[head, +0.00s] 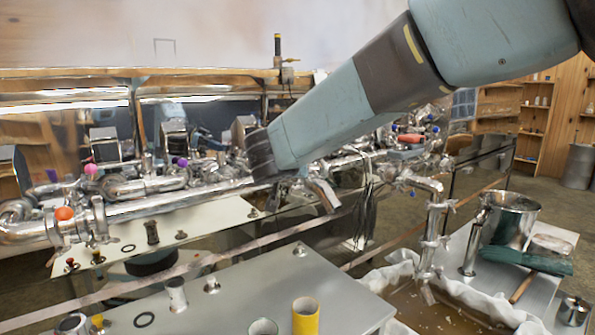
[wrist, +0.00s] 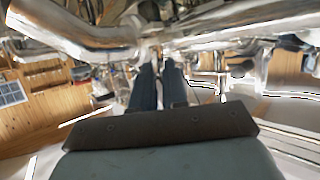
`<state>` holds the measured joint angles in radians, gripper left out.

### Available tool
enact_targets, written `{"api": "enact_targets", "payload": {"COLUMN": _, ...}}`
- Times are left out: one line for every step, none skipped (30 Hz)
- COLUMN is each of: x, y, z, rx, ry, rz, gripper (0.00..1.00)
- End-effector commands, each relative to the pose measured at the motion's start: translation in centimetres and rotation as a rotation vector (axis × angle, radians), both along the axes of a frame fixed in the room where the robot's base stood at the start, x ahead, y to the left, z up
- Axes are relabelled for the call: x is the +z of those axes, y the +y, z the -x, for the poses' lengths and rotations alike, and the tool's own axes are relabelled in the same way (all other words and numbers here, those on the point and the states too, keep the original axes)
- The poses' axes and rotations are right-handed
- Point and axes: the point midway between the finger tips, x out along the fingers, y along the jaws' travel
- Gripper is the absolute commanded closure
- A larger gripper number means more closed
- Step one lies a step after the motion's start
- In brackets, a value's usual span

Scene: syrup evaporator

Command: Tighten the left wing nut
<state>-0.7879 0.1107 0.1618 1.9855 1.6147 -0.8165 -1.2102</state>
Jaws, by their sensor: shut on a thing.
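In the wrist view, the two dark fingers of my gripper (wrist: 159,70) point away from the camera, nearly parallel with a narrow gap. Their tips reach a clamp joint on a shiny steel pipe (wrist: 85,38). They are shut on a small part there, which I take to be the wing nut; the tips and the metal around them hide its shape. In the head view, my arm comes down from the upper right to the pipe run (head: 165,210). The dark end of the arm covers the fingers and the held part.
Steel pipes and fittings crowd the arm's end. Orange (head: 64,213) and pink (head: 91,169) balls sit among the left pipes. A pale table (head: 255,295) with a yellow cylinder (head: 305,316) stands in front. A steel pot (head: 509,220) stands at the right.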

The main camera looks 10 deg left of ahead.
Motion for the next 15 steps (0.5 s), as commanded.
{"api": "enact_targets", "payload": {"x": -0.05, "y": 0.31, "z": -0.14, "rx": -0.042, "ry": 0.000, "rz": 0.000, "gripper": 1.00}}
{"api": "enact_targets", "payload": {"x": -0.08, "y": 0.39, "z": -0.12, "rx": -0.072, "ry": 0.001, "rz": -0.001, "gripper": 1.00}}
{"api": "enact_targets", "payload": {"x": -0.02, "y": 0.48, "z": -0.13, "rx": -0.108, "ry": 0.000, "rz": -0.001, "gripper": 1.00}}
{"api": "enact_targets", "payload": {"x": -0.10, "y": 0.52, "z": -0.15, "rx": -0.138, "ry": 0.001, "rz": 0.000, "gripper": 1.00}}
{"api": "enact_targets", "payload": {"x": -0.06, "y": 0.61, "z": -0.16, "rx": -0.166, "ry": 0.000, "rz": -0.001, "gripper": 1.00}}
{"api": "enact_targets", "payload": {"x": -0.08, "y": 0.67, "z": -0.15, "rx": -0.205, "ry": 0.001, "rz": -0.001, "gripper": 1.00}}
{"api": "enact_targets", "payload": {"x": -0.07, "y": 0.75, "z": -0.19, "rx": -0.233, "ry": 0.000, "rz": -0.001, "gripper": 1.00}}
{"api": "enact_targets", "payload": {"x": -0.08, "y": 0.77, "z": -0.20, "rx": -0.262, "ry": 0.000, "rz": -0.001, "gripper": 1.00}}
{"api": "enact_targets", "payload": {"x": -0.06, "y": 0.85, "z": -0.23, "rx": -0.300, "ry": 0.000, "rz": -0.001, "gripper": 1.00}}
{"api": "enact_targets", "payload": {"x": -0.10, "y": 0.91, "z": -0.25, "rx": -0.327, "ry": 0.000, "rz": 0.000, "gripper": 1.00}}
{"api": "enact_targets", "payload": {"x": -0.06, "y": 0.96, "z": -0.25, "rx": -0.354, "ry": 0.000, "rz": 0.000, "gripper": 1.00}}
{"api": "enact_targets", "payload": {"x": -0.12, "y": 1.05, "z": -0.28, "rx": -0.389, "ry": 0.001, "rz": 0.000, "gripper": 1.00}}
{"api": "enact_targets", "payload": {"x": -0.08, "y": 1.08, "z": -0.31, "rx": -0.416, "ry": 0.000, "rz": 0.000, "gripper": 1.00}}
{"api": "enact_targets", "payload": {"x": -0.08, "y": 1.09, "z": -0.33, "rx": -0.441, "ry": 0.000, "rz": 0.000, "gripper": 1.00}}
{"api": "enact_targets", "payload": {"x": -0.09, "y": 1.15, "z": -0.39, "rx": -0.473, "ry": 0.000, "rz": -0.001, "gripper": 1.00}}
